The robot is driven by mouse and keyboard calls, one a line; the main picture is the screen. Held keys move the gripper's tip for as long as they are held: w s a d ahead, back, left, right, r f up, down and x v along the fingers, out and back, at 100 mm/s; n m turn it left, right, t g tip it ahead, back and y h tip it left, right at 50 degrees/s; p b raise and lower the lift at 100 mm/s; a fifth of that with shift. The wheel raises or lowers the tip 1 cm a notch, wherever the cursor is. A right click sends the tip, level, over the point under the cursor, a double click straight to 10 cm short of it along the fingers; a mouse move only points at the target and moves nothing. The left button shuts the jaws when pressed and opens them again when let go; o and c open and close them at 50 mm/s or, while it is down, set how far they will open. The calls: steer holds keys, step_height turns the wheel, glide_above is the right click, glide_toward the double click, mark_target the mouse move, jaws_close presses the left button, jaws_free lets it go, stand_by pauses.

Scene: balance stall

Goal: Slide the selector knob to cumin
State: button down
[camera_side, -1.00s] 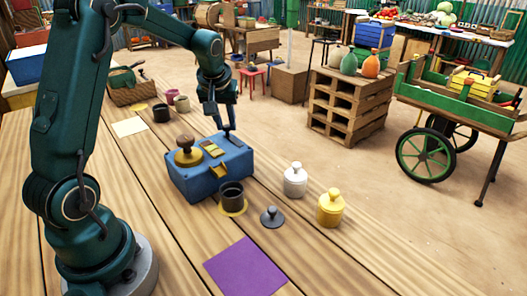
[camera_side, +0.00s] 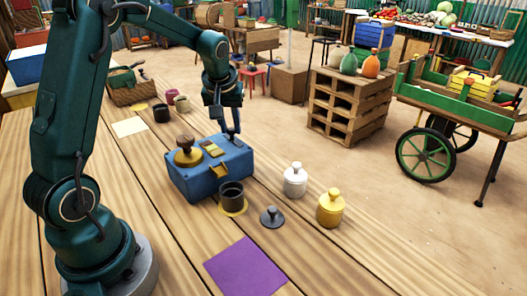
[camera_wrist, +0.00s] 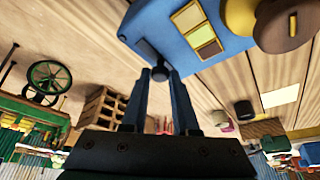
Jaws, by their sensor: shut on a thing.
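A blue dispenser box (camera_side: 198,182) stands on the plank table, with a brown-and-brass round handle (camera_side: 184,152) on top. Its top bears a row of small yellow and brown colour patches, also seen in the wrist view (camera_wrist: 200,36); no lettering is readable, so I cannot tell which is cumin. My gripper (camera_side: 231,137) points down at the box's far right end. In the wrist view my gripper (camera_wrist: 161,76) is shut on the small dark selector knob (camera_wrist: 158,72), beside the box's edge. The fingers hide most of the knob in the side view.
A dark cup (camera_side: 231,195) on a yellow disc stands in front of the box. A dark lid (camera_side: 271,217), a white jar (camera_side: 295,180) and a yellow jar (camera_side: 330,208) stand to the right. A purple mat (camera_side: 245,267) lies nearest; more cups stand behind left.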

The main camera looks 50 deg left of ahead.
mark_target(241, 143)
steer(key=shift+d, duration=1.75)
steer(key=c, duration=0.7)
jaws_free()
steer(key=shift+v, duration=2.6)
